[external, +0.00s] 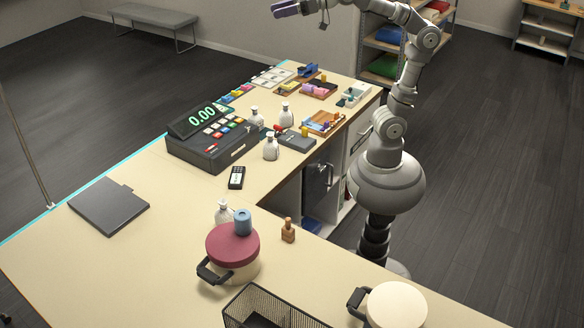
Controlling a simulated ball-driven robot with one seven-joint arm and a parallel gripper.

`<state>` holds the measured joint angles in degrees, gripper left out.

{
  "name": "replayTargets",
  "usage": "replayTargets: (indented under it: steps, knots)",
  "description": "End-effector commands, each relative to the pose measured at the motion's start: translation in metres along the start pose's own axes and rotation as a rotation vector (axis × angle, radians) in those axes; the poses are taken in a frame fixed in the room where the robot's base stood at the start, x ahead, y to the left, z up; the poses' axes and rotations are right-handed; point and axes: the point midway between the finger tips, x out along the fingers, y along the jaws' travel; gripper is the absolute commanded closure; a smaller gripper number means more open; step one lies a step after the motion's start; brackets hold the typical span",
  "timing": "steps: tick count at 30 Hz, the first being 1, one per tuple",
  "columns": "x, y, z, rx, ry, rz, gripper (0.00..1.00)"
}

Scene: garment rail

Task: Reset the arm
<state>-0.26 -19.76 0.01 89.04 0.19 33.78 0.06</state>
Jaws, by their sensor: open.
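My arm (405,85) rises from my base at the right of the counter and bends left at the top of the external view. My gripper (284,9) is at the top edge, high above the counter's far end. It is open, and I see nothing held in it. Part of the upper arm is cut off by the top edge of the view.
The L-shaped counter (130,245) bears a cash register (210,145), white bottles (271,148), a dark folder (108,205), a red-lidded pot (232,245), a wire basket (265,308) and small trays. Shelves (385,65) stand behind my arm. The air around the gripper looks clear.

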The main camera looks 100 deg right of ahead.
Motion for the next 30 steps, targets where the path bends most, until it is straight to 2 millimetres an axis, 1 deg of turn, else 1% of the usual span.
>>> replayTargets:
  steps: [1, 3, 8, 11, 14, 17, 21, 24, 27, 30]
  knots:
    - [-0.004, 0.003, -0.002, -0.004, 0.001, 0.008, 0.48]
    - [-0.006, 0.004, -0.002, -0.006, 0.0, 0.011, 0.48]
    - [-0.005, 0.003, -0.002, -0.005, -0.001, 0.009, 0.48]
    - [-0.003, 0.003, 0.003, -0.004, -0.001, 0.008, 0.48]
    - [0.001, 0.003, 0.021, -0.004, -0.001, 0.007, 0.48]
    - [0.008, 0.003, 0.051, -0.003, -0.001, 0.007, 0.48]
    - [0.021, 0.003, 0.104, -0.003, -0.002, 0.007, 0.48]
    - [0.028, 0.003, 0.134, -0.003, -0.001, 0.007, 0.48]
    - [0.03, 0.003, 0.145, -0.003, -0.001, 0.007, 0.48]
    - [0.03, 0.003, 0.145, -0.003, -0.001, 0.007, 0.48]
